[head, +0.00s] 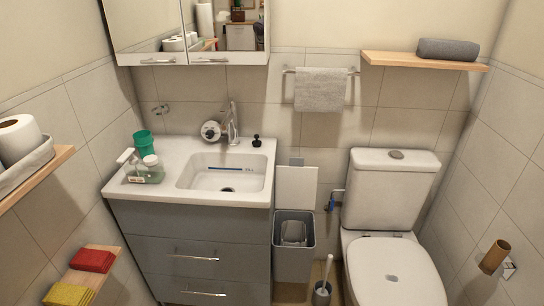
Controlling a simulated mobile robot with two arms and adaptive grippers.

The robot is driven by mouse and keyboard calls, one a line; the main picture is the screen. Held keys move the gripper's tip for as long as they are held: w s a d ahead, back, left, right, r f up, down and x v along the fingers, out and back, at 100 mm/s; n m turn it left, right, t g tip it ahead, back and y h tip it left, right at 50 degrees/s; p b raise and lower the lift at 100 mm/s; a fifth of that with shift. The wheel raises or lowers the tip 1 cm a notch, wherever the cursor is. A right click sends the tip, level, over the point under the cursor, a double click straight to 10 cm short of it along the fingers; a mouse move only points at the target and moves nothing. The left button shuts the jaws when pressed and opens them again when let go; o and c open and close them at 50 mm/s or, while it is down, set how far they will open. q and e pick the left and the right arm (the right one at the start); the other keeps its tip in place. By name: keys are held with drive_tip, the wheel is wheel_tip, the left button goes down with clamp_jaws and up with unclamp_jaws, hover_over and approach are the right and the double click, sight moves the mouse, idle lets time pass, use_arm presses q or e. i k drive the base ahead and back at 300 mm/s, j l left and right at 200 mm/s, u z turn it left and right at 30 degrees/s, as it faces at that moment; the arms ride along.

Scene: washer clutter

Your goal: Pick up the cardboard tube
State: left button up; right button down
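The brown cardboard tube (495,256) is at the lower right in the head view. It sits on a small metal holder (509,268) on the right wall, tilted, beside the toilet.
The white toilet (393,270) with its lid down stands left of the tube. A toilet brush (322,291) and a grey bin (293,262) stand between it and the sink cabinet (185,245). A wooden shelf (425,61) holds a rolled grey towel (448,49).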

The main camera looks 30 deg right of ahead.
sight(496, 255)
drive_tip(key=z, duration=2.55)
